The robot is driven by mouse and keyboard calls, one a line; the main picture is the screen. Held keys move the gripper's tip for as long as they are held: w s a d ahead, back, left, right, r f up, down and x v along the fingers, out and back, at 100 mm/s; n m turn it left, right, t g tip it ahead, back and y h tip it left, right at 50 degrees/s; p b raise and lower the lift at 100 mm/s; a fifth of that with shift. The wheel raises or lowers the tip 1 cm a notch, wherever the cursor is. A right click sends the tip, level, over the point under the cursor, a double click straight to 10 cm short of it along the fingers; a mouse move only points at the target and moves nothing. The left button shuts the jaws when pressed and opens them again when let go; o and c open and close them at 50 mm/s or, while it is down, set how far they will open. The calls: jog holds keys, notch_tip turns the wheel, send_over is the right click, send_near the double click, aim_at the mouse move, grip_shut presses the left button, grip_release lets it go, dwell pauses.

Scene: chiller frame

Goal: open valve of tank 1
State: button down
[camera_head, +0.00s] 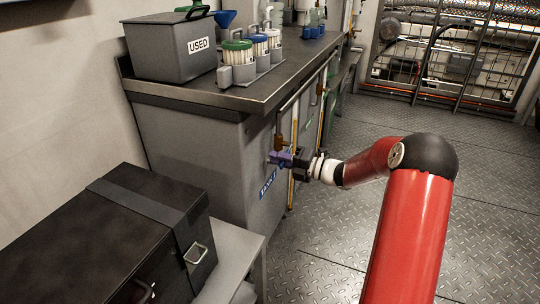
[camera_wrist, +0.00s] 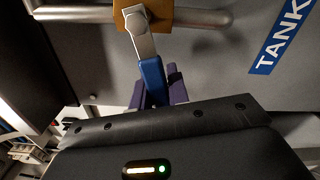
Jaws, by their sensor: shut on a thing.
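The tank (camera_head: 195,150) is a grey cabinet-like body under the counter, with a blue label (camera_head: 268,184) on its front. The label also shows in the wrist view (camera_wrist: 284,38), reading "TANK"; its number is cut off there. The valve has a metal lever with a blue handle (camera_wrist: 152,78), mounted on a brass-coloured body (camera_wrist: 178,14) on a metal pipe. My gripper (camera_wrist: 158,92) has purple fingers shut on the blue handle's end. In the head view my gripper (camera_head: 284,159) is at the tank's front, and it hides most of the valve.
A steel counter (camera_head: 245,97) above the tank holds a grey "USED" bin (camera_head: 170,50) and several filter-like canisters (camera_head: 237,62). A black case (camera_head: 110,240) lies on a bench at the lower left. Diamond-plate floor (camera_head: 440,150) is open at right, before a barred frame (camera_head: 460,55).

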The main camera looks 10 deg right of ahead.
jog(key=w+d+f+n+b, duration=0.4)
jog(key=w+n+b, duration=0.1)
jog(key=n, duration=1)
jog(key=shift+f+n, duration=0.3)
jog(key=shift+w, duration=0.15)
jog(key=shift+r, duration=0.1)
jog(key=c, duration=1.3)
grip_release()
jog(key=shift+c, duration=0.2)
jog(key=shift+d, duration=0.1)
jog(key=v, duration=0.7)
jog(key=shift+d+p, duration=0.25)
jog(key=shift+p, duration=0.1)
